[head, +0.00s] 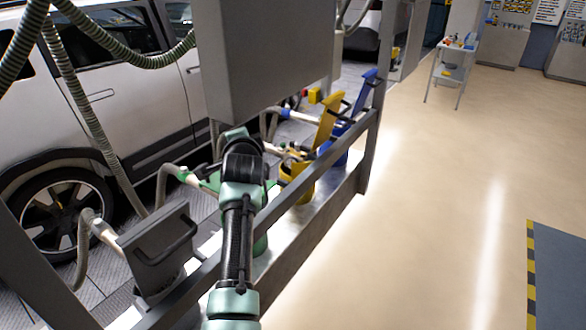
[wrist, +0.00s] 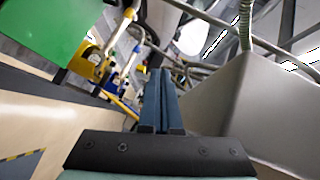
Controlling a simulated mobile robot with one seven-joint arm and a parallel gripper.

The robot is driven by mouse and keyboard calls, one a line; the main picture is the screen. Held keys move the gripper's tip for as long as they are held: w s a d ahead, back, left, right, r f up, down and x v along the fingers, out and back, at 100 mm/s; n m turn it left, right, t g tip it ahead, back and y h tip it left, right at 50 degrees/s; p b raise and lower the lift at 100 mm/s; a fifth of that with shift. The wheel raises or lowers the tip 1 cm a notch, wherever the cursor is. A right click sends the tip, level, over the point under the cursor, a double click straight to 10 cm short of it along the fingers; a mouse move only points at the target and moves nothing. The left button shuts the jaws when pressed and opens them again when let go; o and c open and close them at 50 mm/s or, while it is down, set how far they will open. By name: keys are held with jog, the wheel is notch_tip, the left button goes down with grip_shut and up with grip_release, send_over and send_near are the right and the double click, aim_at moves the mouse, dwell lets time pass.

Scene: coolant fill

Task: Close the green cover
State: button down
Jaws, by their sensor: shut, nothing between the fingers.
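The green cover (wrist: 45,35) shows as a large flat green panel at the upper left of the wrist view, cut off by the frame edge. My gripper (wrist: 160,72) is shut and empty, with its dark blue fingers together. Its fingertips are to the right of the green panel, with a visible gap between them in the picture. In the head view my arm hides most of the green unit; a green part (head: 208,183) shows left of the arm. Whether the cover is tilted or upright is hard to tell. My fingers are hidden in the head view.
A yellow unit (head: 327,125) and a blue unit (head: 369,88) stand farther along the metal rail (head: 330,158) with raised covers. A grey unit (head: 160,247) is at the near left. A grey box (head: 268,60) hangs above. Hoses and a car are behind; open floor lies right.

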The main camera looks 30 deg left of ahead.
jog(key=shift+d, duration=0.1)
jog(key=b+v, duration=0.3)
jog(key=v, duration=1)
jog(key=shift+b, duration=0.4)
jog(key=s+d+r+n+t+h, duration=0.3)
jog(key=d+r+t, duration=0.5)
jog(key=d+r, duration=0.85)
jog(key=s+d+r+n+t+h, duration=0.5)
jog(key=s+d+r+t, duration=0.1)
jog(key=s+d+r, duration=0.6)
jog(key=s+d, duration=0.1)
jog(key=d, duration=0.1)
jog(key=shift+s+d+r+t+h, duration=0.35)
jog(key=shift+s+t+h, duration=0.05)
